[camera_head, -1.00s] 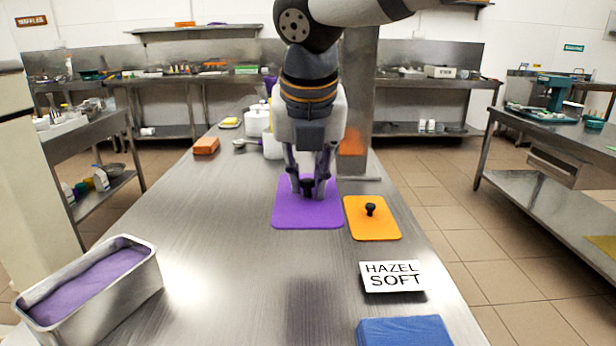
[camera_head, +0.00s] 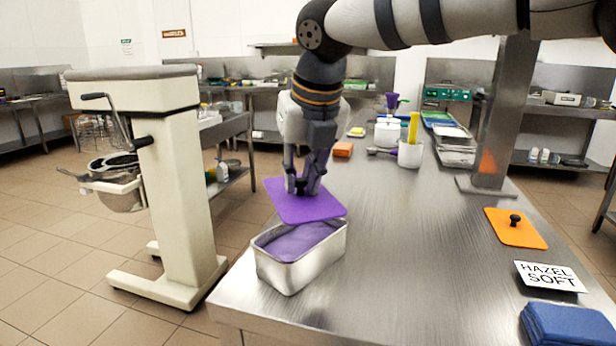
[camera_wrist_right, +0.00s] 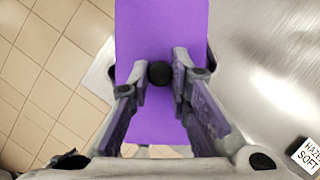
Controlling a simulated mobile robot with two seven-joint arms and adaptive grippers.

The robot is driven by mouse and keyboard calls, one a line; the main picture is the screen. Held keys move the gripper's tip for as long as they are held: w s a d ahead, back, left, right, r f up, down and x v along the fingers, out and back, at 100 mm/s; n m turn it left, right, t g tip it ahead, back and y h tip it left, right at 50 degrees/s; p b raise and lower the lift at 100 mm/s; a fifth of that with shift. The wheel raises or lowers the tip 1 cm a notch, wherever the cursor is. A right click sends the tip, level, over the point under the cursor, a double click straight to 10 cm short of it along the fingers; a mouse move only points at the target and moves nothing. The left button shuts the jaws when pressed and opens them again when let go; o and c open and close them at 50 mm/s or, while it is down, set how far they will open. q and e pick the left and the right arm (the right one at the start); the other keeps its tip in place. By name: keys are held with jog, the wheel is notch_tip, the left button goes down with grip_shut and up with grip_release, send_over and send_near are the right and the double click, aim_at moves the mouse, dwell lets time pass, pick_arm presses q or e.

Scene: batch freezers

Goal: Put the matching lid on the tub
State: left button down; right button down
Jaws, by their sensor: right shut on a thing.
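A steel tub (camera_head: 297,265) with purple contents (camera_head: 292,242) stands at the near left corner of the steel table. My right gripper (camera_head: 305,190) is shut on the black knob of the purple lid (camera_head: 306,207). It holds the lid tilted over the tub, above and slightly behind its rim. In the right wrist view the fingers (camera_wrist_right: 160,76) close around the knob, and the purple lid (camera_wrist_right: 160,32) covers most of the tub. An orange lid (camera_head: 513,232) with a black knob lies flat at the right side of the table. My left gripper is not in view.
A HAZEL SOFT card (camera_head: 549,277) and a folded blue cloth (camera_head: 568,326) lie at the right. A steel post (camera_head: 497,120) stands on the table. An orange block (camera_head: 343,149) and white containers (camera_head: 388,133) sit farther back. A cream machine (camera_head: 165,170) stands left. The middle table is clear.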

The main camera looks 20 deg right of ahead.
aim_at(305, 196)
jog(key=f, duration=0.4)
jog(key=shift+d, duration=0.25)
jog(key=shift+a+f, duration=0.1)
jog(key=shift+f, duration=1.05)
jog(key=shift+f, duration=0.15)
dwell(0.6)
jog(key=c, duration=1.4)
grip_release()
jog(key=shift+o, duration=0.3)
jog(key=o, duration=0.4)
